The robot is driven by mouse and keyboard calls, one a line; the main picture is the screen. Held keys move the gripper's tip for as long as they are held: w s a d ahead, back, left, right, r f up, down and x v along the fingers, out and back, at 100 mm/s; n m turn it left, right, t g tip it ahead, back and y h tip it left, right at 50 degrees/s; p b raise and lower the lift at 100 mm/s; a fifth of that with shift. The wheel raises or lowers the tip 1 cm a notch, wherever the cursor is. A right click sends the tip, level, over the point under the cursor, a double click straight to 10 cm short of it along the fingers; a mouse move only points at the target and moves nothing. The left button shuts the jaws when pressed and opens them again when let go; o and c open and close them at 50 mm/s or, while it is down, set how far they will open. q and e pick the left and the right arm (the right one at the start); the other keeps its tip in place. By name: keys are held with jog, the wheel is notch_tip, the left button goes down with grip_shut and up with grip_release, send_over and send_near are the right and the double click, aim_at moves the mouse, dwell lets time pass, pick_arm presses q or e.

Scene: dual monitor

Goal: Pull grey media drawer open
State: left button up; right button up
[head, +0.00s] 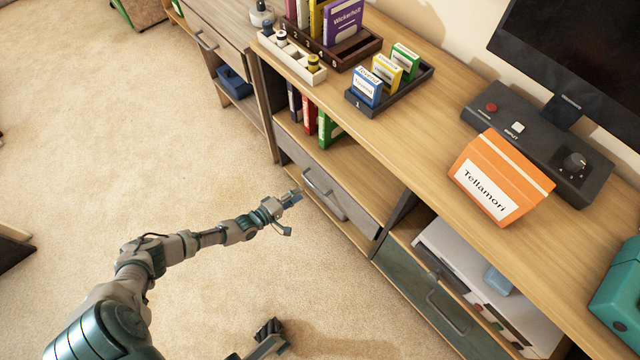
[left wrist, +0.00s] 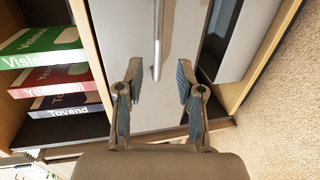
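My left gripper (head: 296,197) is just in front of the drawer, near the handle's left end. In the left wrist view the left gripper (left wrist: 158,85) is open, and the bar handle (left wrist: 158,40) lies ahead between its fingers, with no visible contact. The drawer front (left wrist: 188,50) fills the view behind. My right gripper (head: 270,332) is low at the bottom edge, its opening unclear.
A green-grey drawer (head: 430,296) is to the right, below a white device (head: 455,258). Coloured cases (left wrist: 50,75) stand on the shelf beside the grey drawer. The cabinet top (head: 440,130) holds trays, an orange Tellamori box (head: 500,178) and a control panel. The carpet (head: 120,150) is clear.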

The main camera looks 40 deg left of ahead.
aim_at(312, 184)
pick_arm(q)
jog(key=x, duration=0.2)
jog(key=b+x, duration=0.1)
jog(key=x, duration=0.1)
jog(key=b+x, duration=0.1)
jog(key=x, duration=0.1)
jog(key=shift+f, duration=0.35)
jog(key=shift+w+d+r+b, duration=0.1)
jog(key=shift+w+r+b, duration=0.2)
jog(key=shift+w, duration=0.35)
jog(key=shift+f, duration=0.1)
grip_shut()
